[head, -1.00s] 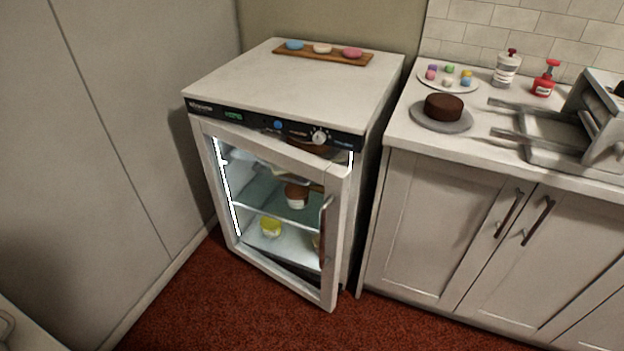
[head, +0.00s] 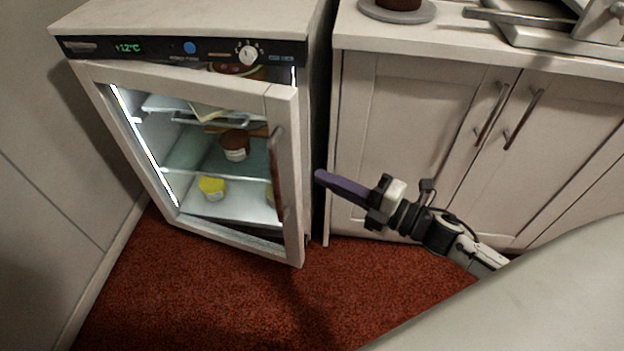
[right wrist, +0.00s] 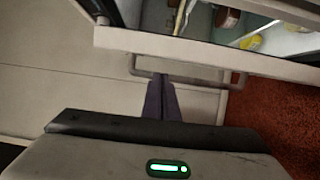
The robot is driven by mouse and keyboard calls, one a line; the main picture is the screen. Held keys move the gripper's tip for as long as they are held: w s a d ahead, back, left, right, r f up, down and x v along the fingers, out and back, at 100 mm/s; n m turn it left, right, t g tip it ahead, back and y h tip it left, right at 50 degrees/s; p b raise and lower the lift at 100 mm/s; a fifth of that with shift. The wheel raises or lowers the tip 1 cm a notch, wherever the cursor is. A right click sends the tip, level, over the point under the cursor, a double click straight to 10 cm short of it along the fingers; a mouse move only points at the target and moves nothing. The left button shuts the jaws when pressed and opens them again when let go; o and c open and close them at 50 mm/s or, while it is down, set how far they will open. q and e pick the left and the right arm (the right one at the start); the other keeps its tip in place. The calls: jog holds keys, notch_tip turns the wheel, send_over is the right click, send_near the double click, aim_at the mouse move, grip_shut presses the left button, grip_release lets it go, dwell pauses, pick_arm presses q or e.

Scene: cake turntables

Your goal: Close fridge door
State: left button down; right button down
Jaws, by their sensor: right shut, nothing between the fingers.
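The small fridge (head: 200,18) stands at the left in the head view. Its glass door (head: 291,190) is partly open, with the free right edge standing out from the body. The door's vertical handle (head: 277,175) is near that edge. My right gripper (head: 321,176) is shut and empty, with its purple fingers pointing left, just right of the door's free edge. In the right wrist view the shut fingers (right wrist: 160,84) point at the handle (right wrist: 190,78); whether they touch it I cannot tell. My left gripper is not in view.
White cabinets (head: 410,130) with a counter stand right of the fridge, behind my right arm. Jars (head: 234,146) and yellow tubs (head: 211,187) stand on the fridge shelves. A wall (head: 50,200) is at the left. Red carpet (head: 240,300) is clear in front.

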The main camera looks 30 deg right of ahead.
aim_at(293, 162)
pick_arm(q)
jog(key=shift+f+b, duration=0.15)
jog(key=shift+b, duration=0.2)
pick_arm(e)
jog(key=x, duration=0.9)
jog(key=shift+w, duration=0.15)
jog(key=shift+d, duration=0.1)
